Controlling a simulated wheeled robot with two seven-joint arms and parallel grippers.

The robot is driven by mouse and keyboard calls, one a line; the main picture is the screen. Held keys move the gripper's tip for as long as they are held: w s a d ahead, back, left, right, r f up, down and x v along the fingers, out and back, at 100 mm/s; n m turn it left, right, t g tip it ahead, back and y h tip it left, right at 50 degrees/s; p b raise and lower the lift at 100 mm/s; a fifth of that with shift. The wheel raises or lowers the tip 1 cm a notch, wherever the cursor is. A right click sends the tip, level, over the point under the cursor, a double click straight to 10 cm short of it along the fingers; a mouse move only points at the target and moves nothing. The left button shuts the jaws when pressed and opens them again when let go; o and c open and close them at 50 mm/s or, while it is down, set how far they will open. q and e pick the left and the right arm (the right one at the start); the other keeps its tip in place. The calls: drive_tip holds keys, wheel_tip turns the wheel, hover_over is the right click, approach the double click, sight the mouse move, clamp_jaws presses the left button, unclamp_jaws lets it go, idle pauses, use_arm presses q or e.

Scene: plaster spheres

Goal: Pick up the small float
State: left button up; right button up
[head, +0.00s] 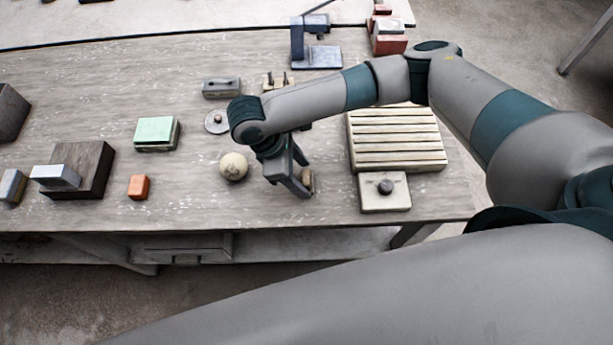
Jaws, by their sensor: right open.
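My right gripper (297,184) points down over the table's near middle and is open. A small tan-brown piece (308,181) is right at its fingertips, mostly hidden by the fingers. It may be the small float, but its full shape does not show. I cannot tell whether the fingers touch it. A grey block with a bar handle (222,87) farther back also looks like a float. My left gripper is not in view.
A pale sphere (233,166) sits just left of my right gripper. A slatted board (396,140) and a pale block with a dark knob (384,192) stand to the right. A green-topped block (156,133) and orange block (139,187) lie left. The table's front edge is close.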

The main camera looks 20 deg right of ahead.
sight(303, 178)
drive_tip(key=shift+d+f, duration=0.1)
drive_tip(key=shift+f, duration=0.2)
drive_tip(key=c, duration=1.1)
drive_tip(key=shift+c, duration=0.2)
drive_tip(key=shift+r+b, duration=0.5)
drive_tip(key=shift+r, duration=0.35)
drive_tip(key=shift+s+d+r+b, duration=0.15)
drive_tip(key=shift+r+b, duration=0.3)
drive_tip(key=shift+r, duration=0.8)
drive_tip(key=s+d+r, duration=0.2)
drive_tip(key=s+r, duration=0.1)
drive_tip(key=s, duration=0.2)
drive_tip(key=s+d+r+b, duration=0.1)
drive_tip(key=s+d+r, duration=0.1)
drive_tip(key=s, duration=0.3)
drive_tip(key=shift+s+d+r+b, duration=0.2)
drive_tip(key=shift+d+r+b, duration=0.1)
drive_tip(key=shift+r, duration=0.6)
